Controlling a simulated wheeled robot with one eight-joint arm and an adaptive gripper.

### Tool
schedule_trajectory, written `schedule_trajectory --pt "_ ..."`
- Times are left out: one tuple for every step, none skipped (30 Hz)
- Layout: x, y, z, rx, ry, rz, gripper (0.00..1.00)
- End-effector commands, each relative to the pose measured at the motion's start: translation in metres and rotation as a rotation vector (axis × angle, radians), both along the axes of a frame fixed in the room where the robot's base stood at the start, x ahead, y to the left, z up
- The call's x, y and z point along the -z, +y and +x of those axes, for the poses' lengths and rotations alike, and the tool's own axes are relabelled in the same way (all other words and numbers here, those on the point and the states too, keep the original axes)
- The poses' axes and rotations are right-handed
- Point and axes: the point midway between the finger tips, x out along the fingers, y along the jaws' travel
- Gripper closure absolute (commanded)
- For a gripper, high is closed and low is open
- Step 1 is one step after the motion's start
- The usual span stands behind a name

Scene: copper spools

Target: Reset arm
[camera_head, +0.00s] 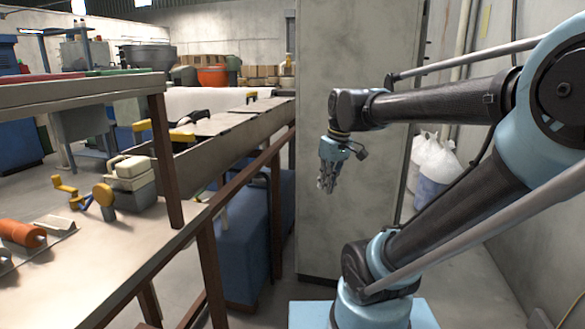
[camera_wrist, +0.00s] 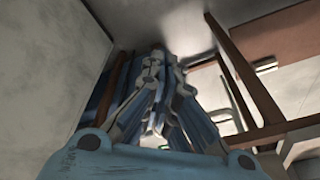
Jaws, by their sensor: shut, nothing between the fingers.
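My gripper (camera_head: 327,182) hangs in the air near the middle of the head view, at the end of my raised arm, pointing down. Copper-coloured spools (camera_head: 22,233) lie on the bench at the left edge of the head view, well away from my gripper.
The wooden bench (camera_head: 120,270) fills the lower left, with yellow-handled tools (camera_head: 104,194) on it. A blue cabinet (camera_head: 245,240) stands behind its posts. The grey pillar (camera_head: 350,60) is close behind my gripper. White sacks (camera_head: 435,165) stand at the right wall.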

Motion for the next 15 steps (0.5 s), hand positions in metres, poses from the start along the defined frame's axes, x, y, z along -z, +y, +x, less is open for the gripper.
schedule_trajectory --pt "0.014 -0.012 -0.012 0.063 0.000 -0.005 1.00" --pt "0.022 -0.019 -0.018 0.101 0.000 -0.009 1.00" --pt "0.032 -0.027 -0.026 0.153 0.000 -0.013 1.00" --pt "0.041 -0.033 -0.033 0.192 -0.001 -0.014 1.00" --pt "0.049 -0.039 -0.039 0.230 -0.002 -0.018 1.00" --pt "0.060 -0.046 -0.047 0.282 -0.003 -0.022 1.00" --pt "0.068 -0.051 -0.053 0.319 -0.003 -0.024 1.00" --pt "0.076 -0.056 -0.059 0.356 -0.004 -0.026 1.00" --pt "0.086 -0.062 -0.066 0.403 -0.005 -0.029 1.00" --pt "0.094 -0.066 -0.072 0.435 -0.006 -0.031 1.00" --pt "0.100 -0.070 -0.076 0.464 -0.008 -0.033 1.00" --pt "0.109 -0.074 -0.082 0.500 -0.008 -0.034 1.00" --pt "0.114 -0.077 -0.086 0.524 -0.009 -0.035 1.00" --pt "0.119 -0.079 -0.089 0.545 -0.009 -0.037 1.00" --pt "0.124 -0.082 -0.092 0.570 -0.010 -0.038 1.00"
